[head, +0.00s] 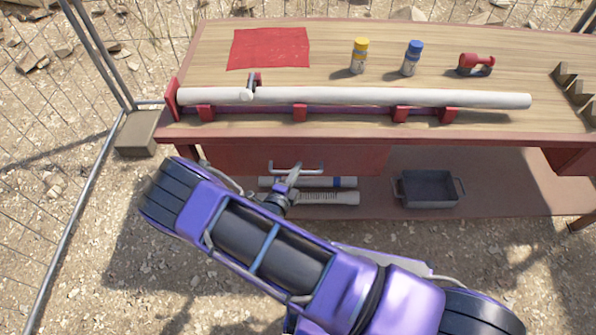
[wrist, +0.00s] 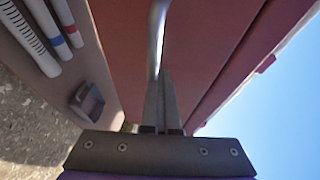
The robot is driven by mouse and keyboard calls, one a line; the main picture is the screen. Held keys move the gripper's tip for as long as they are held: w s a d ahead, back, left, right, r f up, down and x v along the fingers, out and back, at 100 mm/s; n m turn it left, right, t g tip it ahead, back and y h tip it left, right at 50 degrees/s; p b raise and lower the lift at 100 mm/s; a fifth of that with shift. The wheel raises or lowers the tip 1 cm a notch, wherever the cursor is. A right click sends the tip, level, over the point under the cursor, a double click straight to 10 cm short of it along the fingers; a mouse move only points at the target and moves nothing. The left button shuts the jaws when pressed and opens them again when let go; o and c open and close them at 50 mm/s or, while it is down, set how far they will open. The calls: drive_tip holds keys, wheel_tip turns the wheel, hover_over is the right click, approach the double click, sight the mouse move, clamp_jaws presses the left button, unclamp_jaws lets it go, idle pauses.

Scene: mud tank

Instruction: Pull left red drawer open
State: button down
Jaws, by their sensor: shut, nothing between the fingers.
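The left red drawer (head: 350,158) sits under the left part of the workbench top, and its front seems in line with the bench. Its metal bar handle (head: 310,166) runs across the front. My gripper (head: 295,170) is at the handle's middle, reaching up from below in the head view. In the wrist view the drawer front (wrist: 118,45) fills the middle, and the handle (wrist: 156,40) passes right at my fingertips (wrist: 161,75). The fingers are shut with nothing between them. Whether they touch the bar I cannot tell.
A white pipe (head: 350,97) lies in red holders on the workbench (head: 330,60). Tubes (head: 330,198) and a grey metal tray (head: 430,188) lie on the lower shelf (head: 510,190). A wire fence (head: 50,240) stands at left. The gravel before the bench is clear.

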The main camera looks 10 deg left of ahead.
drive_tip(key=shift+d+f, duration=0.6)
drive_tip(key=shift+d, duration=0.05)
drive_tip(key=c, duration=1.4)
unclamp_jaws()
drive_tip(key=shift+o, duration=1.2)
drive_tip(key=shift+a+r, duration=0.3)
drive_tip(key=shift+a, duration=0.15)
drive_tip(key=a+r+p+v, duration=0.1)
drive_tip(key=p+v, duration=0.1)
drive_tip(key=v, duration=1.8)
drive_tip(key=shift+w+p, duration=0.15)
drive_tip(key=shift+p, duration=0.25)
drive_tip(key=b+v, duration=0.1)
drive_tip(key=v, duration=1.6)
drive_tip(key=shift+s+r, duration=0.15)
drive_tip(key=shift+s, duration=0.05)
drive_tip(key=shift+d, duration=0.15)
